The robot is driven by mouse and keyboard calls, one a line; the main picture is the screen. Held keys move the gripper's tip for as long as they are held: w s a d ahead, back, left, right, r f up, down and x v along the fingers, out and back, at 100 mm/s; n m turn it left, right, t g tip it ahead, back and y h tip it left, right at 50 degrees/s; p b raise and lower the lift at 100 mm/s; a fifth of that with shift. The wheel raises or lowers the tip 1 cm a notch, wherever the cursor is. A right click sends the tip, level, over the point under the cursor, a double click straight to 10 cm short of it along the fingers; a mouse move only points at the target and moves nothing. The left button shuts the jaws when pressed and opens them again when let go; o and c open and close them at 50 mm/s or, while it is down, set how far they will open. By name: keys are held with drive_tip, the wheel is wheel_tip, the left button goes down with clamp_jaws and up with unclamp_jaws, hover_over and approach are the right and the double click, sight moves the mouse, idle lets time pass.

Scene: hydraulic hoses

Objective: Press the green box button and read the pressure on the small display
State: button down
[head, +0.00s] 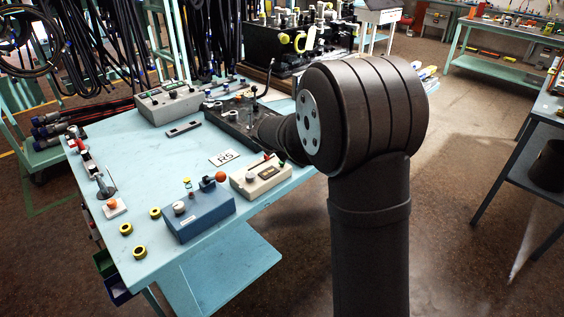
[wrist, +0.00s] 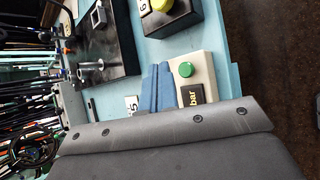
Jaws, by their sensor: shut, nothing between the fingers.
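In the wrist view, the green button (wrist: 186,69) sits on a beige box (wrist: 208,68). Below it on the same box is a small black display (wrist: 192,95) with "bar" lettered sideways; I can read no number on it. My gripper (wrist: 158,67) shows as two blue fingers side by side, shut and empty. In the picture the fingertips are just left of the green button; I cannot tell their height above the box.
A black box with a yellow button (wrist: 161,5) stands beyond the beige box. A black tray with fittings (wrist: 112,58) lies to the left. In the head view, a blue box (head: 200,214) and a beige box with a red part (head: 262,178) stand near the table's front edge.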

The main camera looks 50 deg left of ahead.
sight(281, 164)
drive_tip(key=shift+r, duration=1.25)
wheel_tip(281, 164, up, 4)
drive_tip(key=shift+f, duration=0.1)
idle(0.4)
